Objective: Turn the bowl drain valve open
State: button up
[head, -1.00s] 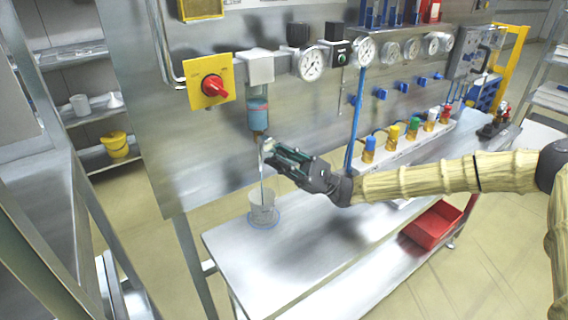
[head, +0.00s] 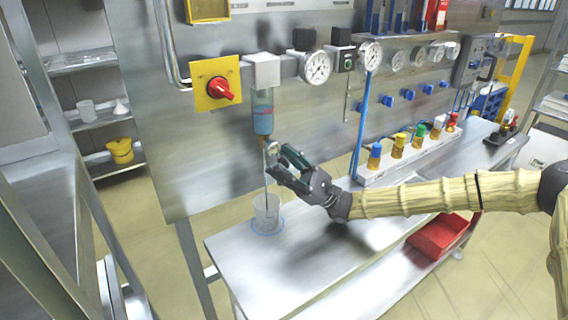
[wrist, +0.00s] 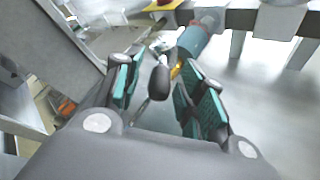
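The clear filter bowl (head: 263,114) with blue liquid hangs from a grey head on the metal panel. Its drain valve (head: 267,145) is below it, small and partly hidden by my gripper. My gripper (head: 277,158) is just below and right of the bowl. In the wrist view my gripper (wrist: 160,92) is open, its teal-padded fingers apart. A dark valve handle (wrist: 160,82) shows between them, apparently not pinched. The bowl (wrist: 193,40) and a brass fitting (wrist: 177,70) lie beyond. A thin line runs down from the valve to a clear beaker (head: 267,214) on the bench; whether tube or stream I cannot tell.
A red rotary knob on a yellow plate (head: 216,83) is left of the bowl; a pressure gauge (head: 316,67) is right. The steel bench (head: 300,270) is mostly clear.

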jog(key=shift+f, duration=0.1)
jog(key=shift+w+d+f, duration=0.1)
jog(key=shift+d+f, duration=0.3)
jog(key=shift+d, duration=0.05)
jog(key=w+d, duration=0.2)
jog(key=d, duration=1)
jog(key=shift+c, duration=0.5)
